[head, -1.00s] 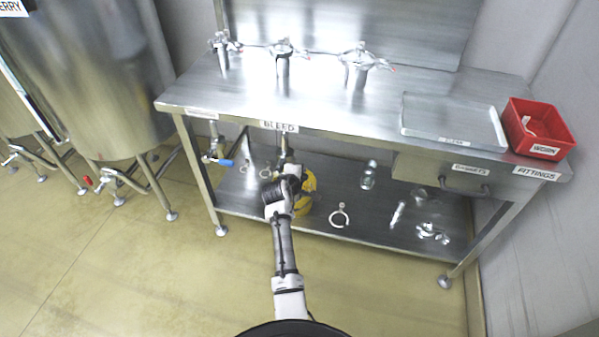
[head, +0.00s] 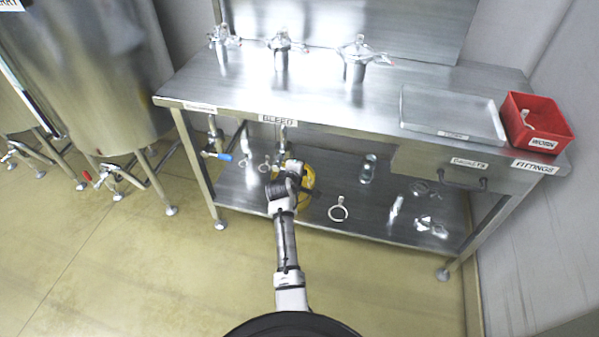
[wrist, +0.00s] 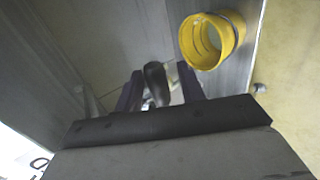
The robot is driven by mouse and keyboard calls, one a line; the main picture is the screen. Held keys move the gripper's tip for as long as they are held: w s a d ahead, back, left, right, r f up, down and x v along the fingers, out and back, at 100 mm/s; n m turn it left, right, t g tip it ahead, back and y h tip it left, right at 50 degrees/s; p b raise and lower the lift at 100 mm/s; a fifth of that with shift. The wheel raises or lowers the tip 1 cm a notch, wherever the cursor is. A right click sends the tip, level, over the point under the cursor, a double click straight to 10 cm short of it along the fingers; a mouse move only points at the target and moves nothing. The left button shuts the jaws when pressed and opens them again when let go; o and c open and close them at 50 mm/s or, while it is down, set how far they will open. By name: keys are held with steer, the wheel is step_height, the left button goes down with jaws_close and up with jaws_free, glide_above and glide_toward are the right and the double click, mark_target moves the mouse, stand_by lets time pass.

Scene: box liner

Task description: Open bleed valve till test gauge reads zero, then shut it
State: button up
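The bleed valve's pipe (head: 283,140) hangs under the bench edge below the BLEED label (head: 278,120). My gripper (head: 291,168) is up against this spot, and its fingertips are hard to make out in the head view. In the wrist view my gripper's (wrist: 160,88) two dark fingers stand apart, one on each side of a dark, rounded handle-like piece (wrist: 156,80). Narrow gaps seem to show beside it, so the fingers look open around it. I cannot make out a test gauge or its reading in either view.
A blue-handled valve (head: 222,157) hangs at left. Clamps and fittings lie on the lower shelf (head: 350,228). A red bin (head: 537,125) and tray (head: 450,113) are on top.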

steer(key=shift+r, duration=0.1)
steer(key=b+v, duration=0.1)
steer(key=v, duration=1.2)
steer(key=shift+s+r, duration=0.2)
steer(key=shift+s, duration=0.1)
steer(key=shift+a, duration=0.15)
